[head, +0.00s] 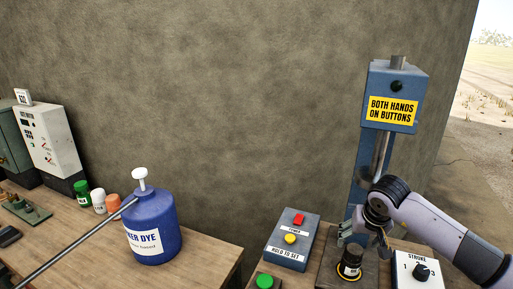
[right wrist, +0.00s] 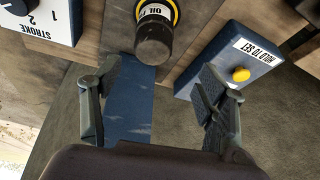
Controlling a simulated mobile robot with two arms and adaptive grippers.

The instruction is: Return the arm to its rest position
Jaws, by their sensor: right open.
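My right gripper (head: 364,243) is open at the blue press, with its arm coming in from the right. Its two spread fingers also show in the right wrist view (right wrist: 156,95), with nothing between their tips. A black cylinder (head: 350,263) with a yellow band and a white label stands upright on the press base, just below the gripper. In the right wrist view the cylinder (right wrist: 154,45) lies beyond the fingers, apart from them. My left gripper is not in view.
The blue press (head: 379,85) carries a yellow "both hands on buttons" sign. A blue button box (head: 290,255) stands left of it, a green button (head: 264,281) in front, a white stroke dial box (head: 424,272) right. A blue dye sprayer (head: 150,215) stands on the left bench.

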